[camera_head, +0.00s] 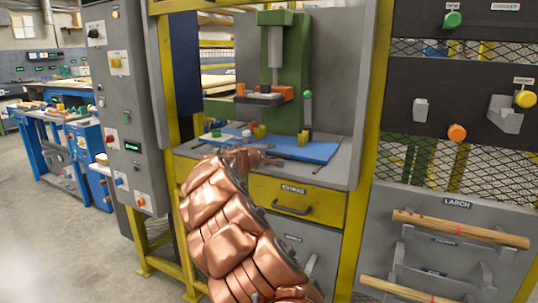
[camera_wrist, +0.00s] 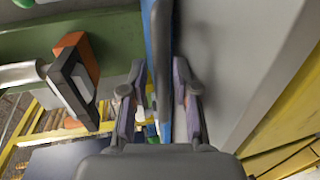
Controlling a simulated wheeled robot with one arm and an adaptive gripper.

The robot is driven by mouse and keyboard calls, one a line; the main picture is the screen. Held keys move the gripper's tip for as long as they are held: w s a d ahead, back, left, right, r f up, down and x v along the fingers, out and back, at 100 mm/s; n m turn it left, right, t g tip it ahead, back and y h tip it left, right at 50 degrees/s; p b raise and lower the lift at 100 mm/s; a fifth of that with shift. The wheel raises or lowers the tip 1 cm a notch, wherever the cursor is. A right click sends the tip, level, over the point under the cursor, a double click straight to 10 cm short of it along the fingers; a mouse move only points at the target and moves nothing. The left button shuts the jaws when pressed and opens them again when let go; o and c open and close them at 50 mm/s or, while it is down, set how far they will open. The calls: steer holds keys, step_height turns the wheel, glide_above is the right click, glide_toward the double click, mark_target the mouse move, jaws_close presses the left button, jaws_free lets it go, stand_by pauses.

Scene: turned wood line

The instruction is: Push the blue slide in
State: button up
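The blue slide (camera_head: 310,150) is a flat blue plate on the grey bench top under the green press. In the wrist view it shows as a narrow blue strip (camera_wrist: 149,45), nearly edge-on, with a dark grey part along it. My gripper (camera_head: 258,156) is at the left front of the slide, and my copper-coloured arm hides part of the bench there. In the wrist view my gripper (camera_wrist: 158,85) has its two fingers apart, one on each side of the strip. A gap shows by the left finger; whether the right finger touches is unclear.
The green press (camera_head: 290,70) stands behind the slide, with an orange and black fixture (camera_head: 264,96) above it. Small yellow and green pieces sit near the slide. A yellow drawer (camera_head: 325,205) is below the bench. A yellow post (camera_head: 371,100) stands at the right.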

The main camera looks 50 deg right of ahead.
steer(key=shift+o, duration=0.3)
steer(key=shift+a, duration=0.1)
steer(key=v, duration=0.8)
steer(key=shift+s, duration=0.1)
stand_by(0.7)
